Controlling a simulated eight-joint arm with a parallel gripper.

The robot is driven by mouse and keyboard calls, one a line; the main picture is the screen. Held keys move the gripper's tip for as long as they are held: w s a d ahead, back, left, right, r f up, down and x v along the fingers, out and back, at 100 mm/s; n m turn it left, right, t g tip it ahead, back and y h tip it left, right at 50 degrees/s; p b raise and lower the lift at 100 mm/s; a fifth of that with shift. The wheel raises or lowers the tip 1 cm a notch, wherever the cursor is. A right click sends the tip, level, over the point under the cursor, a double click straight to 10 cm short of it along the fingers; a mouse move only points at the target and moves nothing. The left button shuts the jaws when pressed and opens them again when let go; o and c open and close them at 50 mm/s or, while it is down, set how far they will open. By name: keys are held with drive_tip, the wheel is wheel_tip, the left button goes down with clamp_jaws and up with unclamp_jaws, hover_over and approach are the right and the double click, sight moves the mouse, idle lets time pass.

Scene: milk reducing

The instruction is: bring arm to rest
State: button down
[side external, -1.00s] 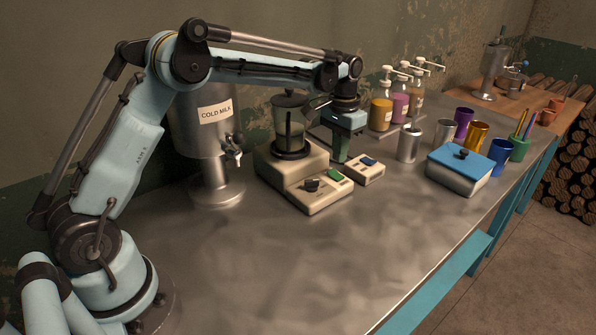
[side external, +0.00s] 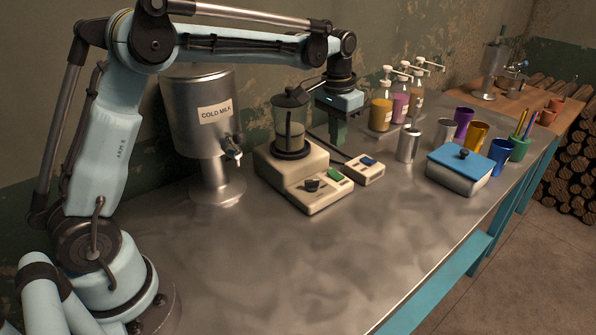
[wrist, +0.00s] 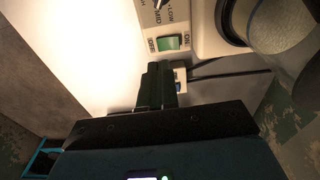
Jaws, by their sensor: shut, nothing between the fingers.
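My gripper (side external: 338,140) is shut and empty, pointing down above the table (side external: 300,250), behind the small switch box and right of the blender. In the wrist view its dark fingers (wrist: 158,85) are closed together, with the blender base's green switch (wrist: 172,42) just beyond them. The blender (side external: 291,125) stands upright on its cream base (side external: 318,190), its jar lidded. A small cream box with a blue switch (side external: 366,168) sits on the table in front of my gripper, apart from it.
A steel cold milk dispenser (side external: 203,125) stands left of the blender. Pump bottles (side external: 400,105) line the wall. A steel cup (side external: 408,143), coloured cups (side external: 477,136) and a blue-lidded box (side external: 460,168) stand to the right. The front of the table is clear.

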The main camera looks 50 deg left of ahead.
drive_tip(key=s+d+r+t, duration=0.2)
drive_tip(key=s+r+t, duration=0.15)
drive_tip(key=s, duration=0.75)
drive_tip(key=s+d+f+t, duration=0.1)
drive_tip(key=s+f+t, duration=0.2)
drive_tip(key=s, duration=0.6)
drive_tip(key=shift+s+d+f, duration=0.2)
drive_tip(key=shift+d+f, duration=0.05)
drive_tip(key=c, duration=1.8)
unclamp_jaws()
drive_tip(key=shift+c, duration=0.2)
